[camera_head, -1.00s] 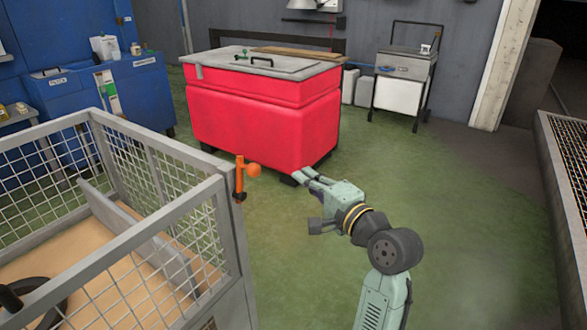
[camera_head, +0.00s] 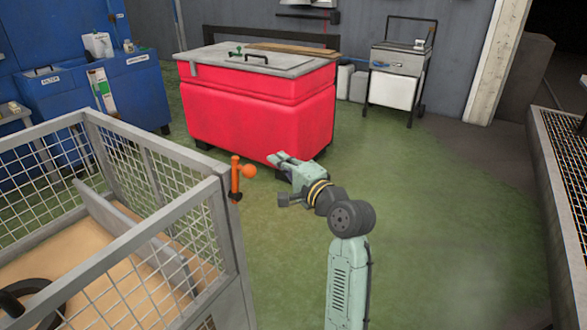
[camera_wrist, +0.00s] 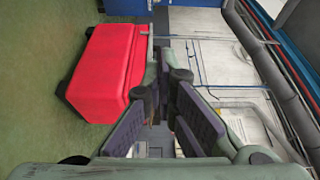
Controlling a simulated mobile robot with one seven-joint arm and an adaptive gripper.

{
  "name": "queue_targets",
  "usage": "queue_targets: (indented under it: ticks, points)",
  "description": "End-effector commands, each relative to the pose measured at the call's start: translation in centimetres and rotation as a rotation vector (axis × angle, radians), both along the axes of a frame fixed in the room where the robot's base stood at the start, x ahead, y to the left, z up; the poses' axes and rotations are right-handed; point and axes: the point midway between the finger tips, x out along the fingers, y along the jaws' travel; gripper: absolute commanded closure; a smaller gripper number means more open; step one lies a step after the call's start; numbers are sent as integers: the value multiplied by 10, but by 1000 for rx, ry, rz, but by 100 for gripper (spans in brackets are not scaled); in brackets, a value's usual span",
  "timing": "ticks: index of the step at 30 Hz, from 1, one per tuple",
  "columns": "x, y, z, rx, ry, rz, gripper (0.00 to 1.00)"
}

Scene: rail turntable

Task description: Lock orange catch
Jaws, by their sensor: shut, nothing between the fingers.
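The orange catch (camera_head: 235,179) is mounted at the corner post of the grey mesh cage (camera_head: 222,225), left of my gripper in the head view. It has an upright bar and a round orange knob (camera_head: 249,171) that sticks out to the right. My gripper (camera_head: 280,157) is shut and empty, to the right of the knob and apart from it in the picture. In the wrist view, the dark finger pads of my gripper (camera_wrist: 168,95) show at the centre, with nothing held. The catch does not show in the wrist view.
A red bin (camera_head: 262,110) with a grey lid stands behind my gripper. Blue cabinets (camera_head: 95,90) stand at the back left, and a grey wheeled cart (camera_head: 398,75) at the back right. The green floor (camera_head: 440,220) to the right is clear.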

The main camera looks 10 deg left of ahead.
Motion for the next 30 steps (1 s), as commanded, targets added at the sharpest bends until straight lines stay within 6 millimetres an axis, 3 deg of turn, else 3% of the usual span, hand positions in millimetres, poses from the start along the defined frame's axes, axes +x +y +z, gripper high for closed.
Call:
queue_targets:
  ticks: [10,30]
  points:
    - [-32,17,0,1,-1,0,100]
    - [-36,28,0,-15,-43,2,100]
